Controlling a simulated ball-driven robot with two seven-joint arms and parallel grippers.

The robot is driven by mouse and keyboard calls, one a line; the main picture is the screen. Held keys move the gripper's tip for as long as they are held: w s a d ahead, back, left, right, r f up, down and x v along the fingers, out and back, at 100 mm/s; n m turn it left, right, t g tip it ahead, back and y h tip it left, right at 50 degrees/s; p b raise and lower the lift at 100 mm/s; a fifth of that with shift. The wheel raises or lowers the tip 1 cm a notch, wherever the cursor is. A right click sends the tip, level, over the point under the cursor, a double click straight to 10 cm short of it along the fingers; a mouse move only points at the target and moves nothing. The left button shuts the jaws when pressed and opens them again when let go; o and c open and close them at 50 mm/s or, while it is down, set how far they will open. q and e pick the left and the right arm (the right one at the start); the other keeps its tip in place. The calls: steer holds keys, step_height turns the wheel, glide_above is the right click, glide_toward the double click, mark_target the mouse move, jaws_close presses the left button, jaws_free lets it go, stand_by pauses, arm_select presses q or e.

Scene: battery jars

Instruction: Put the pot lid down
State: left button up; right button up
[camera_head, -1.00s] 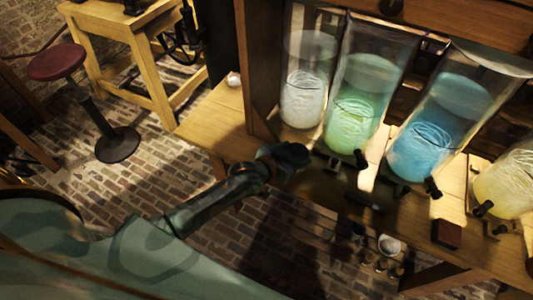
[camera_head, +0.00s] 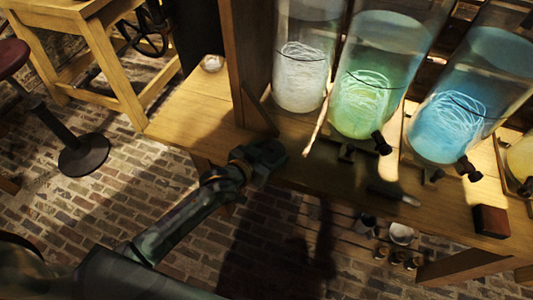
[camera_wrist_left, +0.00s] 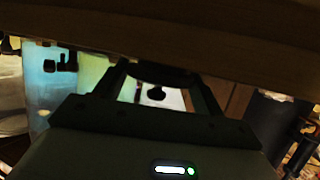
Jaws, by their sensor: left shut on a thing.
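My left gripper (camera_head: 272,155) is at the front edge of the wooden bench, below the white jar and near the foot of the wooden post. In the left wrist view its two dark fingers (camera_wrist_left: 157,78) are shut on a small dark piece with a round knob (camera_wrist_left: 156,93), which I take for the pot lid. Most of the lid is hidden or lost in shadow. In the head view I cannot make it out apart from the dark gripper. No pot can be told for sure. My right gripper is not in view.
Glass jars with white (camera_head: 300,80), green (camera_head: 362,100) and blue (camera_head: 447,125) contents stand along the bench. A small brown block (camera_head: 491,221) lies at the front right. A small glassy dish (camera_head: 212,63) sits at the bare left end (camera_head: 190,105). A stool (camera_head: 84,154) stands at left.

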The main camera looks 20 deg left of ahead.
arm_select(q)
steer(key=shift+r, duration=0.15)
steer(key=shift+s, duration=0.1)
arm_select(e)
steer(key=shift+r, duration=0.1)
arm_select(q)
steer(key=o, duration=1)
steer(key=shift+s+a+r, duration=0.1)
steer(key=shift+p+v, duration=2.55)
steer(key=shift+v, duration=3.3)
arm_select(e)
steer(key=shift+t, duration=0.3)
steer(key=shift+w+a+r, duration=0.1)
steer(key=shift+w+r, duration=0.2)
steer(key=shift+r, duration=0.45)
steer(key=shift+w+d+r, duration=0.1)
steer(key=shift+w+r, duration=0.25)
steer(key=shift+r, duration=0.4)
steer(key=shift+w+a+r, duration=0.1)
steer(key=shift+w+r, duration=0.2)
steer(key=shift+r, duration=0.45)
